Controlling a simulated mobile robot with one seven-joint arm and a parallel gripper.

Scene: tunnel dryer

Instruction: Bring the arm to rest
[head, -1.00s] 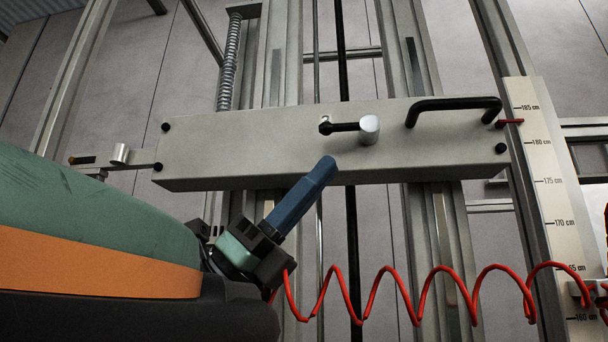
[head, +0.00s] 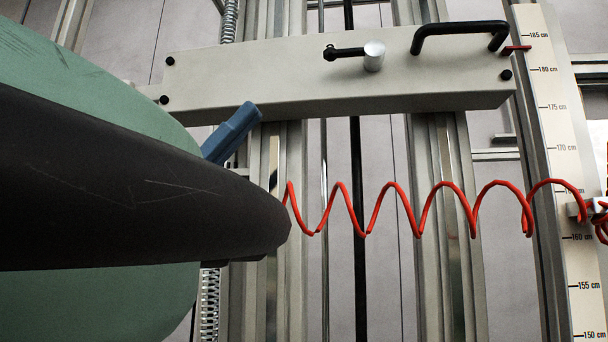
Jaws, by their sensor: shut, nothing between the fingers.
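The blue fingers of my gripper (head: 243,118) show at left centre, closed together with nothing seen in them. They point up and to the right. Their tip overlaps the lower edge of a long beige crossbeam (head: 220,78) in the picture; I cannot tell the gap in depth. My dark and green arm fills the left side and hides the wrist and the base of the fingers.
The crossbeam carries a black handle (head: 460,27) and a silver-knobbed lever (head: 374,56). A red coiled hose (head: 419,225) stretches from behind my arm to a height scale (head: 560,130) at right. Metal uprights (head: 440,160) stand behind it.

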